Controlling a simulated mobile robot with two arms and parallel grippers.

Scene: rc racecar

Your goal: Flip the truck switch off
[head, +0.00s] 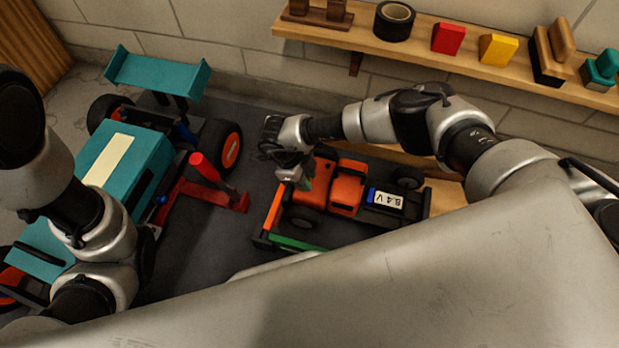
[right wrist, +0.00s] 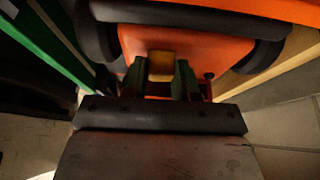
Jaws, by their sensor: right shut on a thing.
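The orange truck (head: 346,192) with black wheels sits on the dark work surface, with an "8.4 V" battery (head: 387,199) at its right end. My right gripper (head: 303,178) reaches down at the truck's left end. In the right wrist view its two greenish fingers (right wrist: 160,82) are closed on a small yellow block (right wrist: 160,65), in front of the truck's orange body (right wrist: 190,45). I cannot tell for sure whether this block is the truck switch; no marking shows on it. My left arm comes in from the left; its gripper is not visible.
A teal racecar (head: 125,165) with a rear wing stands to the left. A red tool with an upright handle (head: 205,170) lies between car and truck. A green bar (head: 290,243) borders the truck. A wooden shelf (head: 420,40) with tape and blocks runs along the wall.

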